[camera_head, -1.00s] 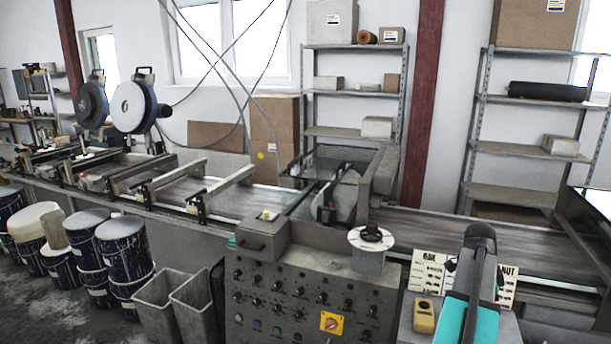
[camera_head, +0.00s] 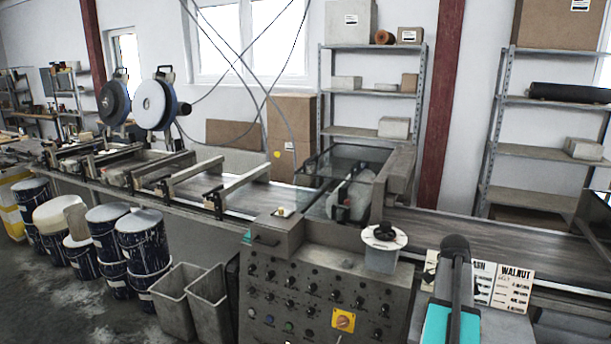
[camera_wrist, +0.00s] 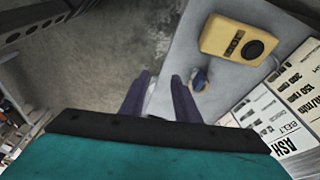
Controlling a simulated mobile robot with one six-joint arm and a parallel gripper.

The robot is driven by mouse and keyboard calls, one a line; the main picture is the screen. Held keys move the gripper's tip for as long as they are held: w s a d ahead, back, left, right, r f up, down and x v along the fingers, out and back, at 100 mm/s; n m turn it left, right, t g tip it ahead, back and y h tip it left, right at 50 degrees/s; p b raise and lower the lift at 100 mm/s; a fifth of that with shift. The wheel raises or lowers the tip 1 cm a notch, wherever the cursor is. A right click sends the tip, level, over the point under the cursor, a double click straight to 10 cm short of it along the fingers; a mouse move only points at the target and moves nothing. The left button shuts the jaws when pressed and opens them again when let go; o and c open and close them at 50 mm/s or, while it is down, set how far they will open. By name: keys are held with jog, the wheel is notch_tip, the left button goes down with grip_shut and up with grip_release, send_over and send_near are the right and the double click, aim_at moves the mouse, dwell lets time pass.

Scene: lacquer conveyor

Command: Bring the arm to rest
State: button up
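My arm, teal and dark grey, rises at the lower right of the head view in front of the label cards. My gripper (camera_wrist: 158,88) shows only in the wrist view, as two dark purple fingers standing apart with nothing held between them. It points down over the edge of a grey tabletop (camera_wrist: 182,55), with the floor to the left. The fingertips are hidden from the head view.
A yellow device (camera_wrist: 238,40) and a small blue object (camera_wrist: 200,79) lie right of my fingers. A control panel (camera_head: 310,285), conveyor (camera_head: 450,232), grey bins (camera_head: 180,290) and paint drums (camera_head: 145,240) surround the arm.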

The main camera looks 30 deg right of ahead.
jog(key=w+a+f+n+g, duration=0.1)
jog(key=w+a+f+n, duration=0.2)
jog(key=a+f, duration=0.6)
jog(key=w+a+f+n+y+b, duration=0.1)
jog(key=w+a+f+n, duration=0.15)
jog(key=a+f, duration=0.75)
jog(key=w+a+f+n+g, duration=0.1)
jog(key=w+a+f+n, duration=0.15)
jog(key=a+f, duration=0.65)
jog(key=s+a+f+n, duration=0.4)
jog(key=s+a+n, duration=0.1)
jog(key=a, duration=0.4)
jog(key=s+a+f+n, duration=0.5)
jog(key=s+a+n, duration=0.1)
jog(key=a, duration=0.3)
jog(key=s+a+f+n+g+y, duration=0.1)
jog(key=s+a+f+n, duration=0.4)
jog(key=a+n, duration=0.2)
jog(key=shift+s+a+f+b, duration=0.25)
jog(key=shift+a+b, duration=0.1)
jog(key=shift+a, duration=0.55)
jog(key=shift+o, duration=0.3)
jog(key=shift+s, duration=0.1)
